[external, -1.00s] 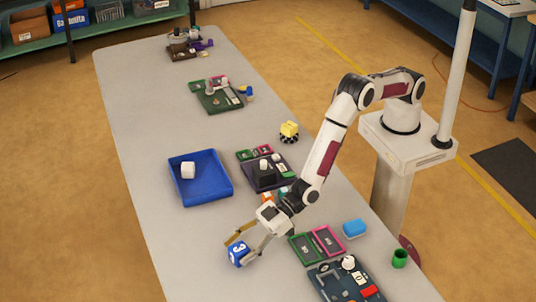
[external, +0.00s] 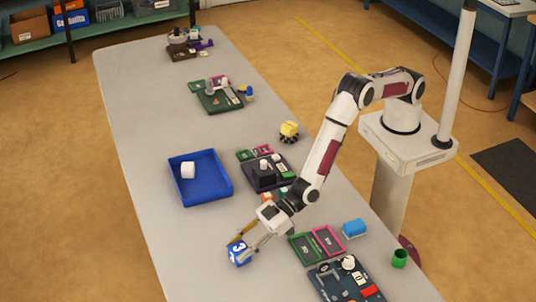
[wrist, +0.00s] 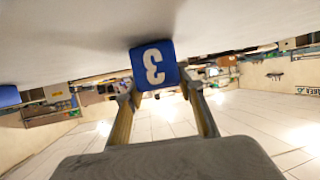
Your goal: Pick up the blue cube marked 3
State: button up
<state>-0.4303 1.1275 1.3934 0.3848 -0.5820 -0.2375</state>
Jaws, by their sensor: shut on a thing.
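Whether the cube touches the table is hard to tell.
A green frame and a pink frame (external: 328,240), a blue block (external: 354,228) and a dark board (external: 335,290) lie to the right.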

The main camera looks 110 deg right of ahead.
aim_at(239, 247)
jog(key=shift+r, duration=4.85)
